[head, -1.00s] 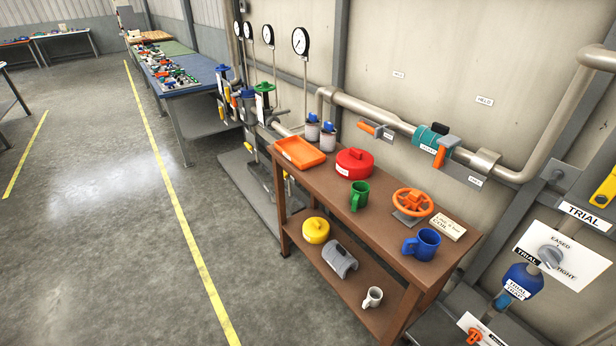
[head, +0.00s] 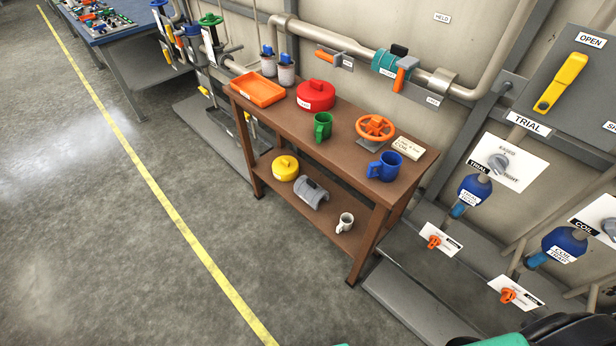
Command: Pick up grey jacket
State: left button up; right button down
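A grey half-round piece (head: 312,193), which looks like the jacket, lies on the lower shelf of the brown wooden bench (head: 268,141). It sits arched side up, between a yellow lidded pot (head: 285,168) on its left and a white mug (head: 345,222) on its right. Nothing covers it from this view. Neither of my grippers shows in the head view. A dark and green shape at the bottom right edge is cut off, and I cannot tell what it is.
The bench top holds an orange tray (head: 258,90), a red pot (head: 316,95), a green mug (head: 323,126), an orange handwheel (head: 375,128) and a blue mug (head: 385,166). Pipes and valves line the wall behind. Open floor (head: 150,250) lies left and in front of the bench.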

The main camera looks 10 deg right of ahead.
aim_at(309, 191)
jog(key=i+j+z, duration=0.15)
jog(key=i+j, duration=0.25)
jog(key=i+j+z, duration=0.15)
jog(key=i+j, duration=0.35)
jog(key=i+j+z, duration=0.15)
jog(key=i+j, duration=0.3)
jog(key=i+j+z, duration=0.15)
jog(key=i+j, duration=0.25)
jog(key=j, duration=0.25)
